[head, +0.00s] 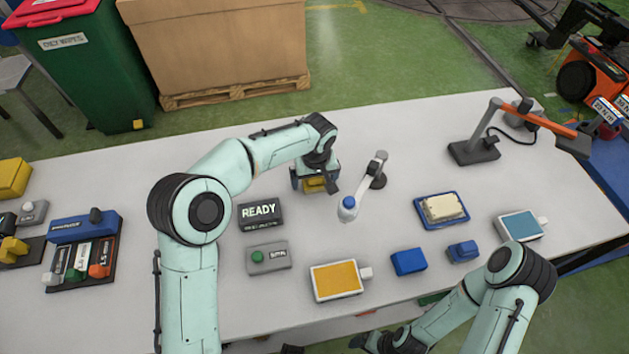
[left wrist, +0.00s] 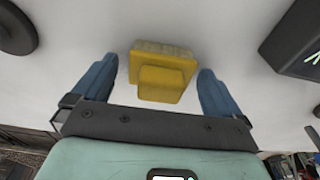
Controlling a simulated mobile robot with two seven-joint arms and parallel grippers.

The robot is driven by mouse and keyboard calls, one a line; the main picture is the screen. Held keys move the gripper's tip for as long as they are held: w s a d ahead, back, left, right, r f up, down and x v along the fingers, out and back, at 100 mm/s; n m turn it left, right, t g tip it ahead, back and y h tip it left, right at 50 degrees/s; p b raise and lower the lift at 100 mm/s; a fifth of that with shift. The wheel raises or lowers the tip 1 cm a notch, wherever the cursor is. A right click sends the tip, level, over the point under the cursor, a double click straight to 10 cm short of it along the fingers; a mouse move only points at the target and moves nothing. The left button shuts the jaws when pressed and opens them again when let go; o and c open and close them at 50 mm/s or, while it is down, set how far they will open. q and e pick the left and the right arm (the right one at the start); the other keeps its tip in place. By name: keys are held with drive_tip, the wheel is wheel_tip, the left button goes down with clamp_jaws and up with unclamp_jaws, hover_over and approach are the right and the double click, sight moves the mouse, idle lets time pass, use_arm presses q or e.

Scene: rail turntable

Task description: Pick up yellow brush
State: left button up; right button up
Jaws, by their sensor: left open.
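The yellow brush (head: 315,185) stands on the white table below my left gripper (head: 316,180), partly hidden by it in the head view. In the left wrist view the yellow brush (left wrist: 163,76) has a wide body and a smaller yellow block on its near side. My left gripper (left wrist: 157,72) is open, with one blue finger on each side of the brush and a visible gap at both sides. My right gripper (head: 376,342) shows only in part at the bottom edge of the head view; its fingers cannot be made out.
A lamp-like arm with a blue tip (head: 348,205) stands just right of the brush. The READY display (head: 261,213) is close on the left. A framed orange pad (head: 337,280), a blue block (head: 408,261) and a blue tray (head: 430,222) lie nearer and to the right.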

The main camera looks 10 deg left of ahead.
use_arm(q)
drive_tip(key=shift+f, duration=0.1)
drive_tip(key=shift+c, duration=0.3)
drive_tip(key=c, duration=1.1)
wheel_tip(320, 180, up, 10)
drive_tip(key=shift+r+p, duration=0.1)
drive_tip(key=shift+p, duration=0.45)
drive_tip(key=shift+o, duration=0.6)
